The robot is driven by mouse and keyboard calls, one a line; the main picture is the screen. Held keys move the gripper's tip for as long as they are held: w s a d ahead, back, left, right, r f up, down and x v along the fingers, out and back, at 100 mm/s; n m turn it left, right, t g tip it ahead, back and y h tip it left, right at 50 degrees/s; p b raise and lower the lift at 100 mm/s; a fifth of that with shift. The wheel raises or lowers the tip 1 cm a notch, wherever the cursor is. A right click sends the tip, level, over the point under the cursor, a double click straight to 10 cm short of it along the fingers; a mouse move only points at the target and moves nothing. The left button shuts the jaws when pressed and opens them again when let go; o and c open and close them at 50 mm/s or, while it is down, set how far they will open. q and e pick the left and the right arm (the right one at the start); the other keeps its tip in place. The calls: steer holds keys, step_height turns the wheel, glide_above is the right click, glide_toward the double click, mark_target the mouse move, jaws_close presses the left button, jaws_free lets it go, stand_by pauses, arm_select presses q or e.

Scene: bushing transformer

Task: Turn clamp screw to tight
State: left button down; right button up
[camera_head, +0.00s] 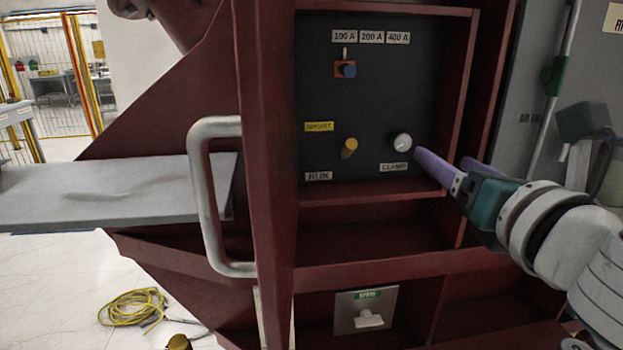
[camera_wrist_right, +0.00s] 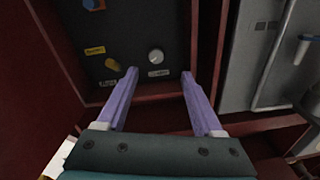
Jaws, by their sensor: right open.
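The clamp screw, a round white knob (camera_head: 402,142), sits on the dark panel (camera_head: 374,100) above a label reading CLAMP. In the right wrist view the knob (camera_wrist_right: 156,56) lies ahead of the gap between my fingers. My right gripper (camera_head: 432,166) has purple fingers and stands just right of and below the knob in the head view. In the right wrist view the gripper (camera_wrist_right: 160,74) is open, with nothing between its fingers. It appears apart from the knob. My left gripper is out of view.
A yellow knob (camera_head: 349,147) is left of the clamp knob, with a blue knob (camera_head: 347,70) higher up. A red frame (camera_head: 267,150) with a grey handle (camera_head: 196,200) surrounds the panel's left. A lower switch plate (camera_head: 352,312) and yellow cable (camera_head: 135,306) are below.

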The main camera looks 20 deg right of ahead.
mark_target(404, 142)
steer(key=w+d+n, duration=0.1)
steer(key=w, duration=0.2)
steer(key=w+f+n, duration=0.1)
steer(key=w, duration=0.3)
steer(key=w+d+b, duration=0.1)
steer(key=w, duration=0.3)
steer(key=shift+w+d+f+n+t+y, duration=0.15)
steer(key=shift+d+f+n+t+y, duration=0.15)
steer(key=shift+n+t, duration=0.1)
jaws_close()
